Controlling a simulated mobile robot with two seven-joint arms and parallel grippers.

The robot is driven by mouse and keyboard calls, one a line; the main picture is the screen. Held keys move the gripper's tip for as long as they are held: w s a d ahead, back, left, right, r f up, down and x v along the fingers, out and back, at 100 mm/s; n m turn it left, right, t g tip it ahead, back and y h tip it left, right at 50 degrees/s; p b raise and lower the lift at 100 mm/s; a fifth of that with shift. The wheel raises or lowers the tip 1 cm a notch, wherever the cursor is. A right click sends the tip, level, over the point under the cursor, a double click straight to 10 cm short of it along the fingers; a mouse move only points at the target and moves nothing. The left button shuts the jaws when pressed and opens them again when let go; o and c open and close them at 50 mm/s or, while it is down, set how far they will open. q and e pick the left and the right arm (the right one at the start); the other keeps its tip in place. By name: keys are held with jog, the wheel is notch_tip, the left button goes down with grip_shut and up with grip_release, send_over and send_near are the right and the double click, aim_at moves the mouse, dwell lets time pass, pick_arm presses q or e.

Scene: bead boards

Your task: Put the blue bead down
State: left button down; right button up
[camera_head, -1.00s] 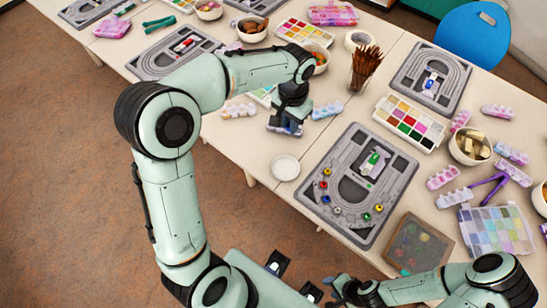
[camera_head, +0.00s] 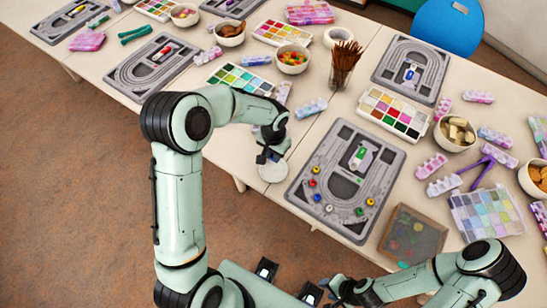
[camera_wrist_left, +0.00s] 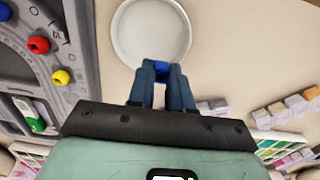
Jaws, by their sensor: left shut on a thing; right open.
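My left gripper (camera_head: 268,157) is shut on a blue bead (camera_wrist_left: 162,68), which shows between its fingertips in the wrist view. The fingers are at the edge of a round white dish (camera_head: 274,171), which also shows in the wrist view (camera_wrist_left: 150,30). The bead's height over the dish or table is hard to tell. In the head view the held bead is hidden. My right gripper (camera_head: 328,286) is open at the bottom of the head view, off the table's front edge.
A grey bead board (camera_head: 368,140) lies right of the dish, with red, blue, yellow and green beads along its near part. A wooden-framed tray (camera_head: 412,235) lies nearer right.

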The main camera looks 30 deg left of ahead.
aim_at(272, 158)
pick_arm(q)
notch_tip(272, 158, down, 3)
jog(key=shift+s, duration=0.1)
pick_arm(e)
jog(key=shift+f, duration=0.1)
pick_arm(q)
jog(key=shift+s+f+b, duration=0.35)
jog(key=shift+f+b, duration=0.25)
jog(key=shift+f, duration=0.1)
jog(key=c, duration=1.1)
grip_release()
jog(key=shift+o, duration=0.3)
jog(key=shift+r+p, duration=0.3)
jog(key=shift+r, duration=0.05)
jog(key=shift+w+a+r+p, duration=0.1)
jog(key=shift+w+r+p, duration=0.05)
jog(key=shift+r+p, duration=0.35)
notch_tip(272, 158, up, 12)
jog(key=shift+w, duration=0.25)
pick_arm(e)
jog(key=shift+w+r, duration=0.2)
jog(key=shift+r, duration=0.3)
